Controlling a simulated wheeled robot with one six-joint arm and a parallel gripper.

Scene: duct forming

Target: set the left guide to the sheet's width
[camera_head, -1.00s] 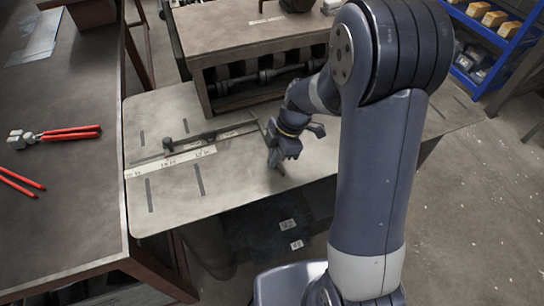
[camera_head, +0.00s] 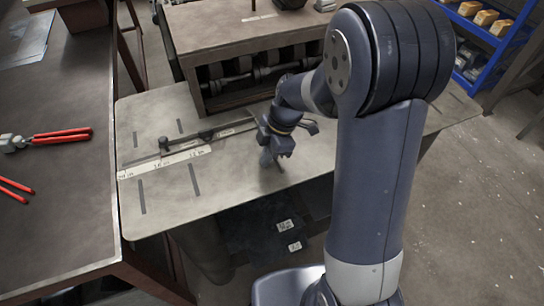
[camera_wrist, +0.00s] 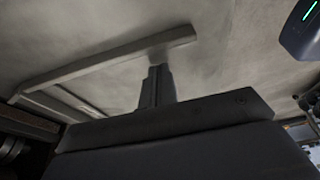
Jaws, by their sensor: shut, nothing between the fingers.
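The left guide (camera_head: 215,132) is a thin dark bar with a small upright knob, lying on the grey feed table (camera_head: 215,198) along a pale number scale (camera_head: 165,162).
The roller machine (camera_head: 240,50) stands behind the feed table. The dark bench (camera_head: 65,190) at the left holds red-handled tools (camera_head: 60,136). A blue shelf (camera_head: 489,45) with boxes is at the back right. The table's front part is clear, with several dark slots.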

